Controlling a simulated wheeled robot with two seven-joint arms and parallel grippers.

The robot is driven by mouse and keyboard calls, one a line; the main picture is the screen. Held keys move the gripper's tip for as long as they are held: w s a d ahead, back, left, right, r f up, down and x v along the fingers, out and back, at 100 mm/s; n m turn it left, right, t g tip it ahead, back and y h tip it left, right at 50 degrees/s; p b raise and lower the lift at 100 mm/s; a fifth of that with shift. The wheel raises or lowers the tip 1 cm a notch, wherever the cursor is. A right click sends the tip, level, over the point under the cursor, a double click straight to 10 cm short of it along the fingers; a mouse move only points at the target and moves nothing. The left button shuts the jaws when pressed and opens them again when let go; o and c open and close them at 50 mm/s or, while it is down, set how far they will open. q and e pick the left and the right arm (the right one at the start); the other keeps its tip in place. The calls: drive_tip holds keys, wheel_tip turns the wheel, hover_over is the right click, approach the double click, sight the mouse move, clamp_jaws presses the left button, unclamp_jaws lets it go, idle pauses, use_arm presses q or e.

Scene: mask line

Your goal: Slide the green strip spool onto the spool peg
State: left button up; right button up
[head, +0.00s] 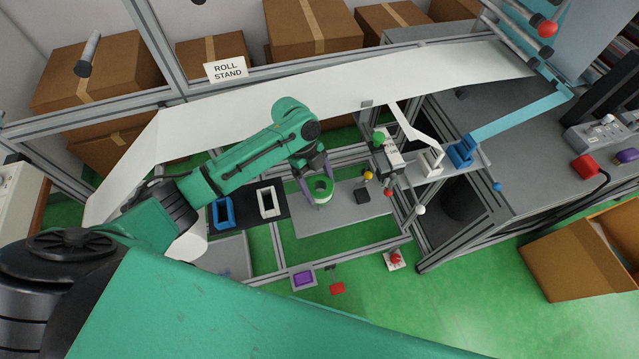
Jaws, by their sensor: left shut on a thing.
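The green strip spool (322,186) is a green ring with a pale body, in the middle of the head view. My left gripper (317,178) reaches in from the left and is shut on the spool. It holds the spool over the grey plate (335,220); I cannot tell the height of the gap below it. I cannot make out the spool peg for certain. My right gripper is not in view.
A blue frame (222,211) and a white frame (268,203) lie left of the spool. Small coloured knobs and a green-topped unit (379,138) stand to the right. White and blue strip holders (461,152) are farther right. A white band (330,90) runs behind.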

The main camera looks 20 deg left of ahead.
sight(319, 195)
use_arm(q)
drive_tip(key=shift+f+b, duration=1.35)
drive_tip(key=shift+f, duration=0.5)
drive_tip(key=shift+f+b, duration=0.45)
drive_tip(key=shift+f, duration=0.25)
drive_tip(key=shift+f+b, duration=1.45)
drive_tip(key=shift+f, duration=0.55)
drive_tip(key=shift+f, duration=0.35)
drive_tip(key=o, duration=1.2)
drive_tip(key=shift+o, duration=0.2)
drive_tip(key=b+v, duration=0.2)
drive_tip(key=v, duration=1.2)
drive_tip(key=shift+a+r, duration=0.2)
